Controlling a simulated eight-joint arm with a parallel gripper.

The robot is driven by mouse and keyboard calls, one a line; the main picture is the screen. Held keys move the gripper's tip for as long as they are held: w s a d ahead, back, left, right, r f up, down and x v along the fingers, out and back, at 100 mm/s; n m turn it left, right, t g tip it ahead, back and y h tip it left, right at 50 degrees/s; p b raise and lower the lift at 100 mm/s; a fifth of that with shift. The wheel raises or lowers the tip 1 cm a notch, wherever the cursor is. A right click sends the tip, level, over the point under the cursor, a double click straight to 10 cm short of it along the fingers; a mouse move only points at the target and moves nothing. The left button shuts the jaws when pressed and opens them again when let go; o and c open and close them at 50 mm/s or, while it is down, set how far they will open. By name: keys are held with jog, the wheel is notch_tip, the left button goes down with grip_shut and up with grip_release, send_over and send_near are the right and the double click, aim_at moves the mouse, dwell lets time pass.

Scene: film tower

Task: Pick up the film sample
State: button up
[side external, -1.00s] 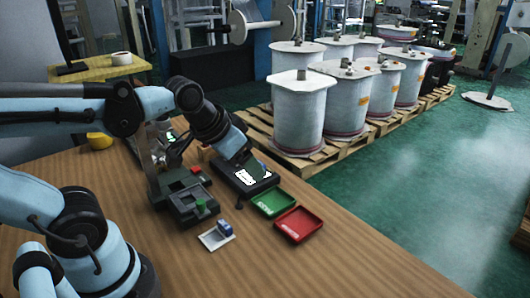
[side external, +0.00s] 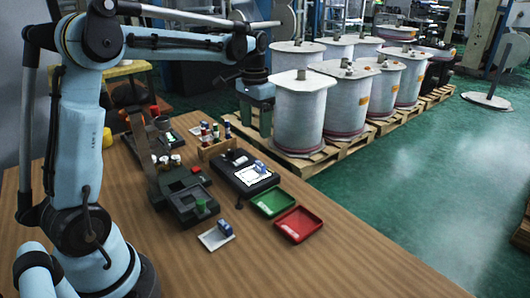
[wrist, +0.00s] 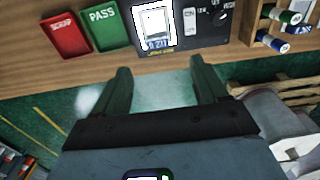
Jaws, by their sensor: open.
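The likely film sample (wrist: 156,23) is a greyish rectangle on the bright white panel of a black device, with a small blue lettered piece at its near edge in the wrist view. In the side view a blue piece (side external: 260,167) stands on that black device (side external: 239,180). Another blue block (side external: 224,228) sits on a small white tray (side external: 211,242) at the front. My gripper (wrist: 160,68) is open and empty. It hangs beyond the device in the side view (side external: 252,128), apart from it, its fingers pointing down.
A green PASS tray (side external: 272,204) and a red tray (side external: 299,226) lie right of the device. A wooden rack (side external: 217,148) of small bottles is behind it. A grey-green instrument (side external: 187,200) stands left. Large white drums (side external: 298,112) stand on pallets beyond the table edge.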

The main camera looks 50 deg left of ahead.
send_over(258, 164)
jog(key=f, duration=0.6)
jog(key=shift+a+f, duration=0.25)
jog(key=shift+a, duration=0.05)
jog(key=shift+d+f, duration=0.15)
jog(key=shift+f, duration=1.2)
jog(key=shift+d+f, duration=0.1)
jog(key=shift+f, duration=1.25)
jog(key=shift+c, duration=0.4)
jog(key=c, duration=1.1)
jog(key=shift+r, duration=0.15)
